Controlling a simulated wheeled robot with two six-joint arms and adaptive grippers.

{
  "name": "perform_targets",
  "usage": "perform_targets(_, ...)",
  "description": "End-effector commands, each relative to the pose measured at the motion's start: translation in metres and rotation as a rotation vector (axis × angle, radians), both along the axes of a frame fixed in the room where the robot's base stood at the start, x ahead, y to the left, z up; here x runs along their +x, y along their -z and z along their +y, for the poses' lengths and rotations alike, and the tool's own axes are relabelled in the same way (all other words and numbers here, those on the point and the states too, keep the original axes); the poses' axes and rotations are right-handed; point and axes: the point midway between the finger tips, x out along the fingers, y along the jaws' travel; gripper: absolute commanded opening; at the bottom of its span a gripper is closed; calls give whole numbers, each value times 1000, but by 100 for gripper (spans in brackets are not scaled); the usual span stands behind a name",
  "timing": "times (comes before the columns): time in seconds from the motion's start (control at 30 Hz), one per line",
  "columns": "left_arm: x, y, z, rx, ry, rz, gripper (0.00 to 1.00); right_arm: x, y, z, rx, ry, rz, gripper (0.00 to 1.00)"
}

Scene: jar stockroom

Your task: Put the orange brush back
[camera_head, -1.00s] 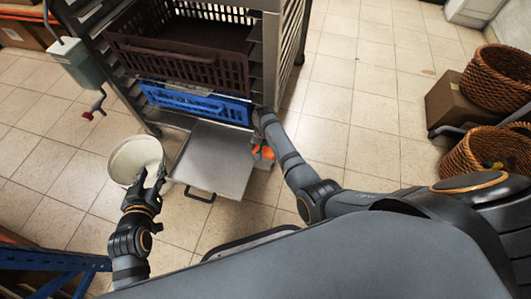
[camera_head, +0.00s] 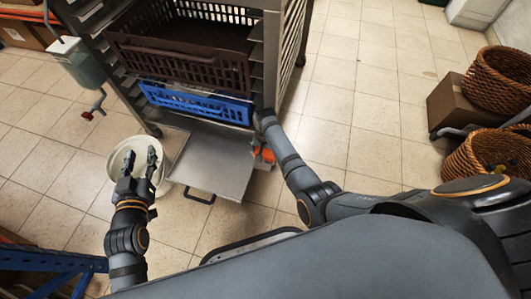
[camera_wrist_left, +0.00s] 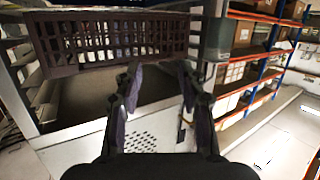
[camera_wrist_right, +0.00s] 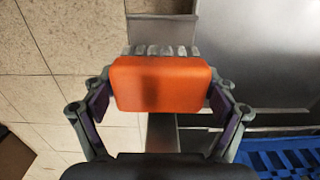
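The orange brush (camera_head: 264,154) is at my right gripper, beside the right edge of the pulled-out grey tray. In the right wrist view its orange block (camera_wrist_right: 161,84) sits between the two fingers of my right gripper (camera_wrist_right: 160,100). Both finger pads appear to press its sides, and pale bristles (camera_wrist_right: 160,50) show beyond it. In the head view my right arm hides most of that gripper. My left gripper (camera_head: 140,160) is open and empty above the white bucket (camera_head: 175,143); its spread fingers also show in the left wrist view (camera_wrist_left: 160,85).
The grey tray (camera_head: 212,160) sticks out of the metal rack, below a blue crate (camera_head: 200,103) and a brown crate (camera_head: 185,60). A green dispenser (camera_head: 78,62) is at the left. Wicker baskets (camera_head: 497,78) and a carton (camera_head: 456,105) stand at the right. The floor between is clear.

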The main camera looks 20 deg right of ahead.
Motion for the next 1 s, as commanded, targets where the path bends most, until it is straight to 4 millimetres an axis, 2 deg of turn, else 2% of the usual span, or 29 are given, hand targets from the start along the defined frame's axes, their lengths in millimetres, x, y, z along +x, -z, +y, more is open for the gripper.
perform_targets(0.5,-1,2,0,0,1,14,40,0,-3,0,-1,0,-1,100)
perform_targets(0.77,-32,64,-3,-7,13,276,40,0,-16,0,-1,0,-1,100)
perform_targets(1.0,-77,118,-7,-16,30,537,40,0,-29,0,-1,0,-1,100)
